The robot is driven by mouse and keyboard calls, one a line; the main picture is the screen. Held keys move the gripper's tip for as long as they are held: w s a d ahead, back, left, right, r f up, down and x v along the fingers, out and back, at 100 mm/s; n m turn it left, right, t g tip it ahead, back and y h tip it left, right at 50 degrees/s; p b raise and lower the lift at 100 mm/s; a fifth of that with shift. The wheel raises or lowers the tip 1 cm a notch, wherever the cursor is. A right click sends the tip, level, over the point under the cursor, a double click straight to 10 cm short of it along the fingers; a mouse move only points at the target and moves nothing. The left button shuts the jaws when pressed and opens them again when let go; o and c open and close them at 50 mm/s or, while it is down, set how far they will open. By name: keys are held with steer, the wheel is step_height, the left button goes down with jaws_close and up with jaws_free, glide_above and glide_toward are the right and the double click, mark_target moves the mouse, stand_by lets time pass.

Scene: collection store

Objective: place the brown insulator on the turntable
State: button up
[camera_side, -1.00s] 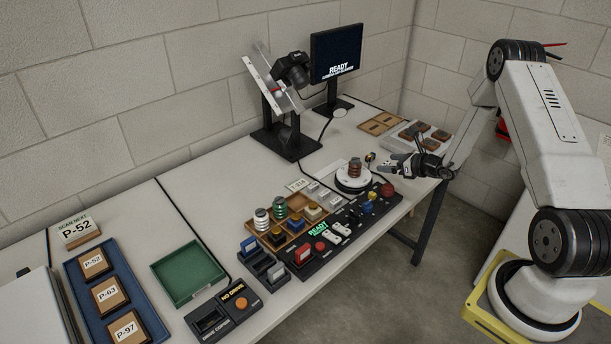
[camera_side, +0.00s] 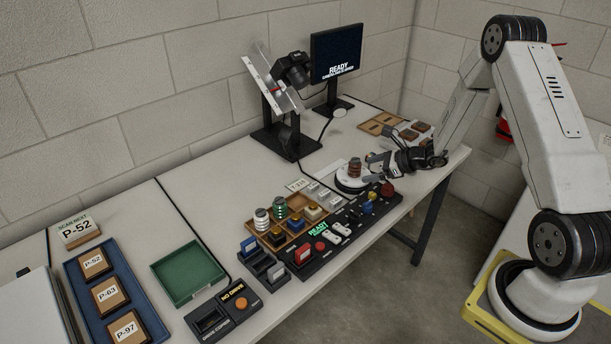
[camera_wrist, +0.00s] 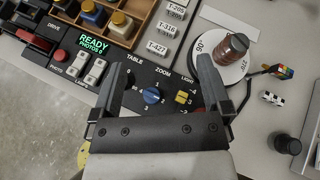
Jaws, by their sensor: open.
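The brown insulator (camera_side: 354,168) stands upright on the white turntable (camera_side: 346,184) in the side view. In the wrist view the insulator (camera_wrist: 233,47) is at the upper right, on the turntable disc (camera_wrist: 208,43) with its angle markings. My gripper (camera_side: 368,168) is just to the right of the turntable in the side view. In the wrist view its two fingers (camera_wrist: 156,68) are spread with nothing between them, above the control panel. The right finger is close to the turntable's edge, and the insulator is outside the fingers.
A control panel (camera_wrist: 152,112) with knobs and buttons lies below my gripper. A wooden tray (camera_side: 262,224) holds several other insulators to the left. A colour cube (camera_wrist: 284,72) and a small checkered block (camera_wrist: 272,98) are near the turntable. A camera stand (camera_side: 290,140) is behind.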

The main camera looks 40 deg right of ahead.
steer(key=s+a+r+n+g+y, duration=0.1)
steer(key=s+a+r+n+g, duration=0.1)
steer(key=s+a+n+g, duration=0.35)
steer(key=s+a+r+n+g, duration=0.2)
steer(key=a+n, duration=0.4)
steer(key=a, duration=0.2)
steer(key=s+a+r+n+h, duration=0.5)
steer(key=s+n, duration=0.4)
steer(key=n, duration=0.9)
steer(key=shift+s+a+r+g+h, duration=0.2)
steer(key=shift+a+r+g+h, duration=0.2)
steer(key=shift+a+r, duration=0.35)
